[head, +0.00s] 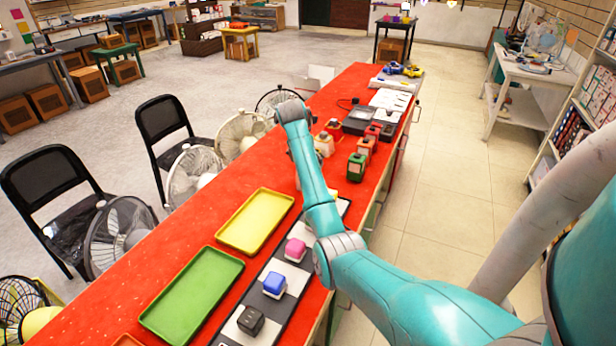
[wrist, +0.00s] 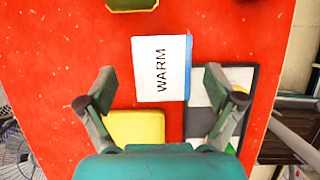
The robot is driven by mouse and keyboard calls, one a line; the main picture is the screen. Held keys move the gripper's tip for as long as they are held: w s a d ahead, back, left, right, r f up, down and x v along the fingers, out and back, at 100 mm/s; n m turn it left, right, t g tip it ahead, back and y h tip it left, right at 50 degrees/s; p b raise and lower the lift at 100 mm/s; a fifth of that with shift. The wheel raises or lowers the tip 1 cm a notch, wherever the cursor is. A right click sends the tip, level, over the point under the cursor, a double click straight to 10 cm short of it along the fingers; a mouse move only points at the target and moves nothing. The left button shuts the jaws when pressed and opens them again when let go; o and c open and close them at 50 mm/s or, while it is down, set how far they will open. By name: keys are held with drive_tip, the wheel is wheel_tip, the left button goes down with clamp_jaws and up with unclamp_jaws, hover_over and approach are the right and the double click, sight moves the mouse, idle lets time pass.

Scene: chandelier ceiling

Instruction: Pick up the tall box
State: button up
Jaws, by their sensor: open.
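In the wrist view, a white block marked WARM (wrist: 160,70), with a blue right side, stands on the red tabletop (wrist: 60,50). I cannot tell its height from above. My gripper (wrist: 160,90) is open and empty, with one finger on each side of the picture below and beside the block; nothing is between the fingers in their grasp. In the head view my arm reaches over the red table (head: 130,270), and the gripper and the block are hidden or cannot be made out.
The yellow tray (head: 255,220), green tray (head: 192,296) and a grey strip with blue (head: 274,283), pink (head: 296,248) and black (head: 250,320) cubes lie nearer. Green (head: 357,166) and red small containers stand beyond my arm. Fans (head: 193,175) and chairs line the left edge.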

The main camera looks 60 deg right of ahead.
drive_tip(key=shift+x, duration=2.3)
drive_tip(key=shift+s, duration=0.15)
drive_tip(key=c, duration=1.5)
drive_tip(key=shift+o, duration=0.2)
wheel_tip(320, 180, up, 10)
